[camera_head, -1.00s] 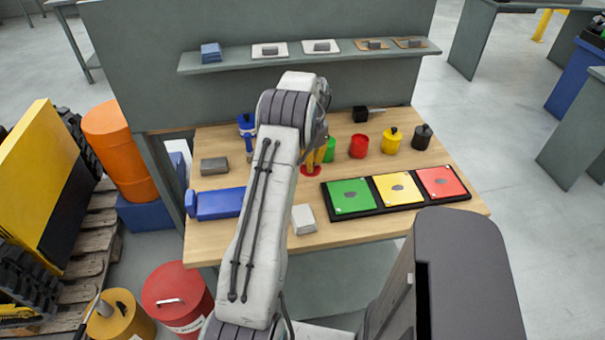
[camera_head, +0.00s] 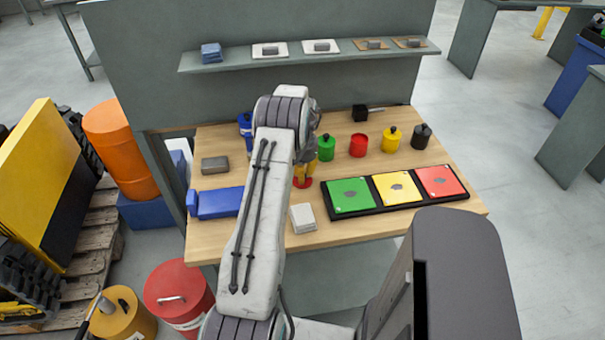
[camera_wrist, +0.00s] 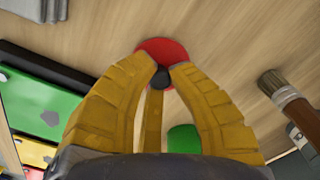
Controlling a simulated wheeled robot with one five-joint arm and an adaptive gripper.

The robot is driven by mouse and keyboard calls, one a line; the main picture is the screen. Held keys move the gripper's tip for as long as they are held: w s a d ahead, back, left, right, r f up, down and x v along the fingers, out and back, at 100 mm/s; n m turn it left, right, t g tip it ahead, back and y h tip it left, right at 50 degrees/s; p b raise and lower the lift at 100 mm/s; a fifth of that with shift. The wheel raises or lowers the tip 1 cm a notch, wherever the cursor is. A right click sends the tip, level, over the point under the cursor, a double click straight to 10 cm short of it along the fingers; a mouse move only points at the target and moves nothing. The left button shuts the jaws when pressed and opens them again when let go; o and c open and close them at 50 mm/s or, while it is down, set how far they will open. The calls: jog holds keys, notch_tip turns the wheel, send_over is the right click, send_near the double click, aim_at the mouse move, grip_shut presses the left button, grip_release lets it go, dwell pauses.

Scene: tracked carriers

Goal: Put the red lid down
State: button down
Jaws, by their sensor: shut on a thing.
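The red lid (camera_wrist: 160,47) is a flat red disc with a dark knob. In the wrist view, my gripper (camera_wrist: 161,72) has its yellow fingers closed on the knob, with the lid just beyond the fingertips. In the head view, the lid (camera_head: 303,183) shows at the end of my gripper (camera_head: 306,172), over the wooden table left of the black tray. I cannot tell whether it touches the table. The red canister (camera_head: 358,146) stands behind and to the right, with no lid on it.
The black tray (camera_head: 331,213) with green, yellow and red panels lies right of the lid. Green (camera_head: 326,148), yellow (camera_head: 391,139) and black (camera_head: 422,136) canisters stand behind it. A white block (camera_head: 302,218) lies in front. A brush (camera_wrist: 285,92) shows in the wrist view.

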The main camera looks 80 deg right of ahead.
jog(key=shift+f, duration=0.1)
jog(key=c, duration=1.2)
grip_release()
jog(key=shift+c, duration=0.2)
notch_tip(320, 180, up, 12)
jog(key=shift+b, duration=0.45)
